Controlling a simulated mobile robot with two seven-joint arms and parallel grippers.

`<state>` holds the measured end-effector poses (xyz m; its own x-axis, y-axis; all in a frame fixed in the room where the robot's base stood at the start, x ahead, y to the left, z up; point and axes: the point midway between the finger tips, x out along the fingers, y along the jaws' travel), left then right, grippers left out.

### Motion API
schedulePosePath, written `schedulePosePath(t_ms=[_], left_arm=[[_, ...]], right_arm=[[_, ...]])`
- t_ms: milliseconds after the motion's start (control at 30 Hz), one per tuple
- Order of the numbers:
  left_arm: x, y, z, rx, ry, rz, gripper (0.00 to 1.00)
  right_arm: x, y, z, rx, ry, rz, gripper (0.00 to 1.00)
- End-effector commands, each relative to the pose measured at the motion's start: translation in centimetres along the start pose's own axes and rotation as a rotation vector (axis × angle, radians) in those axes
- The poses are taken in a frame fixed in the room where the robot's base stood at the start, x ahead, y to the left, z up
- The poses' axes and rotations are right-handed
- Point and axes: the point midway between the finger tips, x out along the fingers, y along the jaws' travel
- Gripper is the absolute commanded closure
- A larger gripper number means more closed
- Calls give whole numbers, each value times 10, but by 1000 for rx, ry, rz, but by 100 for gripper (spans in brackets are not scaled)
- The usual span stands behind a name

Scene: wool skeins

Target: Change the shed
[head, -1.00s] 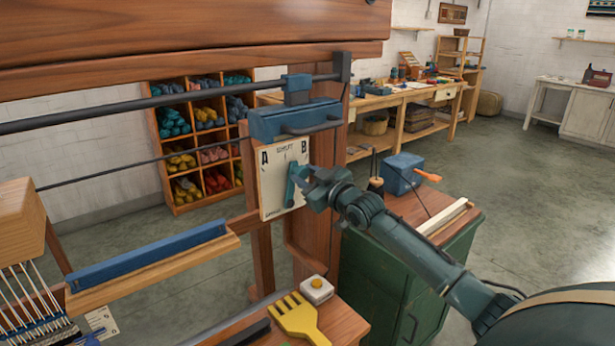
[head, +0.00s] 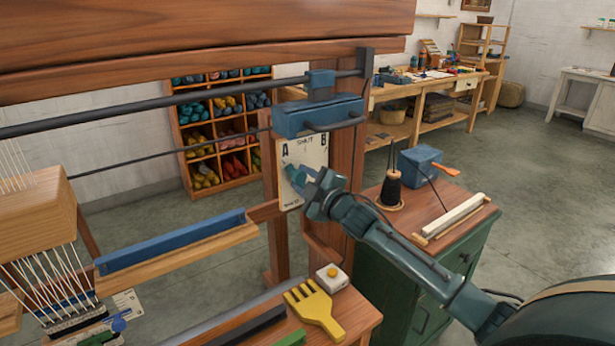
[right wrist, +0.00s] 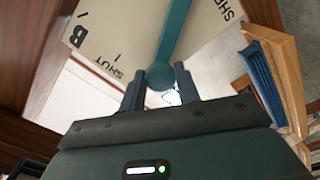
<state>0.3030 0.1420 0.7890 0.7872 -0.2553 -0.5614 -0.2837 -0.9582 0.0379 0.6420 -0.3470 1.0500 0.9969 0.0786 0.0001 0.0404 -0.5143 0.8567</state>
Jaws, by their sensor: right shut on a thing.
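A pale plate (head: 314,153) with the letters A and B and the word SHUT is mounted on the loom's right post. It also shows in the right wrist view (right wrist: 112,38). A teal lever (head: 292,173) sits on the plate and leans toward its left, A side. In the right wrist view the lever (right wrist: 178,35) ends in a round knob between my fingers. My right gripper (head: 308,184) is shut on the lever, and its fingers partly hide the lever's end in the head view. My left gripper is not in view.
A blue block with a handle (head: 318,115) is just above the plate. A yellow comb (head: 314,308) and a white button box (head: 332,277) lie on the bench below. A green cabinet (head: 388,290) holding a black cone (head: 394,188) stands right of the post.

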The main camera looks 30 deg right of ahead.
Motion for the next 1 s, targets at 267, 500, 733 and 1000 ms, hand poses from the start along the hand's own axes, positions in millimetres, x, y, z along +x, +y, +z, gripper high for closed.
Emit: schedulePosePath(t_ms=[267,500,733,1000], left_arm=[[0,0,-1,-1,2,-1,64],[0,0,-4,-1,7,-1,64],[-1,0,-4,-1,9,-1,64],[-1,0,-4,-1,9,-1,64]], right_arm=[[0,-2,-1,-21,0,0,100],[0,-2,-1,-20,-1,0,100],[0,-2,-1,-19,-1,0,51],[0,-2,-1,-19,-1,0,47]])
